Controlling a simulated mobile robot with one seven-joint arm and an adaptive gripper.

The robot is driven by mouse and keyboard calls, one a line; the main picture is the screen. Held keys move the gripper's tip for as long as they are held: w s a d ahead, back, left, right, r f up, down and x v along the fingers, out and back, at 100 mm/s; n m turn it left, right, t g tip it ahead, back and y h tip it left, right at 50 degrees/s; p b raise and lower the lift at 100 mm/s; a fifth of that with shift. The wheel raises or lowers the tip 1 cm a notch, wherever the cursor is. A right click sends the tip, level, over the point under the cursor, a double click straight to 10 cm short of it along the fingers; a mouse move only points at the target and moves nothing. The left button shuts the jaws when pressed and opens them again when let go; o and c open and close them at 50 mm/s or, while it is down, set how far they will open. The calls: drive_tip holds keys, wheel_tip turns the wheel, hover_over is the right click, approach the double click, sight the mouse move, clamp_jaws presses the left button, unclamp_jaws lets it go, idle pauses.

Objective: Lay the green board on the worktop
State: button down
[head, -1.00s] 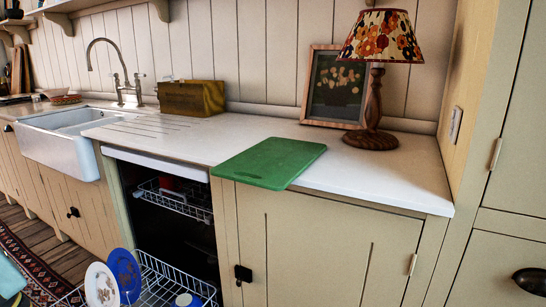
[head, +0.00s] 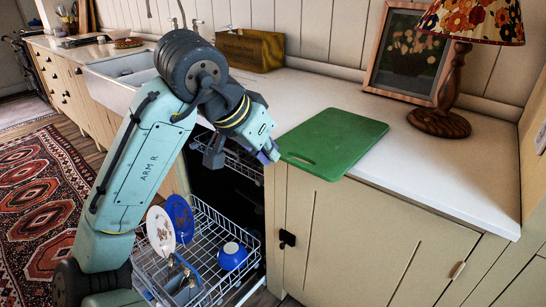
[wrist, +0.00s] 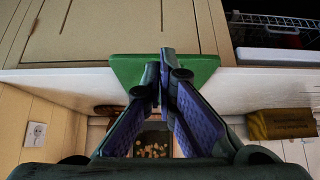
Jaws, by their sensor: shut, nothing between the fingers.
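The green board (head: 332,143) lies flat on the white worktop (head: 425,165), with its near end at the front edge, seemingly a little over it. A small hole shows near its front left corner. My gripper (head: 268,152) is shut and empty, just left of the board's near end in the head view. In the wrist view the shut fingertips (wrist: 163,75) appear in front of the green board (wrist: 200,68) and hide part of it. I cannot tell whether they touch it.
The open dishwasher rack (head: 215,245) below holds plates and a blue bowl (head: 232,256). A lamp (head: 445,90) and a framed picture (head: 408,55) stand behind the board. A wooden box (head: 250,48) is at the back. The worktop right of the board is clear.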

sight(309, 158)
drive_tip(key=w+d+f+p, duration=0.1)
drive_tip(key=w+d+f, duration=0.1)
drive_tip(key=f, duration=0.3)
drive_tip(key=w+d+f+g+p, duration=0.1)
drive_tip(key=w+d+f, duration=0.1)
drive_tip(key=w+f, duration=0.2)
drive_tip(key=shift+d+f+y+p, duration=0.3)
drive_tip(key=shift+f, duration=0.05)
drive_tip(key=shift+w, duration=0.15)
drive_tip(key=w+d, duration=0.1)
drive_tip(key=w, duration=0.1)
drive_tip(key=w+d+p, duration=0.1)
drive_tip(key=w+d, duration=0.2)
drive_tip(key=w, duration=0.1)
drive_tip(key=shift+d+p, duration=0.15)
drive_tip(key=shift+p, duration=0.25)
drive_tip(key=shift+s, duration=0.1)
